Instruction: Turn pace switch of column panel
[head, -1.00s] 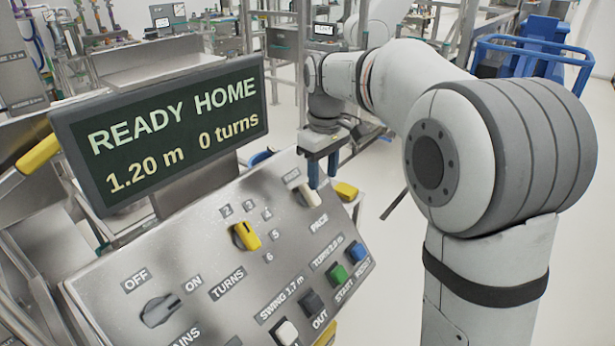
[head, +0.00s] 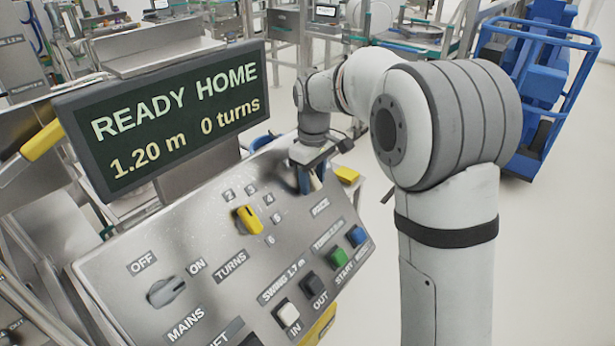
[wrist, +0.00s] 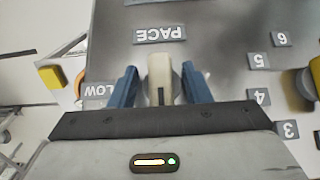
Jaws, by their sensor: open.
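The pace switch (wrist: 159,70) is a pale cream lever knob on a round base, below the upside-down PACE label (wrist: 160,34) in the wrist view. My gripper (wrist: 160,76) is open, with one blue finger on each side of the knob and narrow gaps between. A LOW label (wrist: 99,91) shows left of the fingers; any label on the other side is hidden. In the head view my gripper (head: 310,180) is at the upper right of the sloped column panel (head: 215,215) and hides the switch.
A yellow turns knob (head: 247,219), grey mains knob (head: 165,291) and several push buttons, including a green one (head: 338,257), sit on the same panel. The display (head: 165,120) above reads READY HOME, 1.20 m, 0 turns. A blue cart (head: 545,85) stands at the right.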

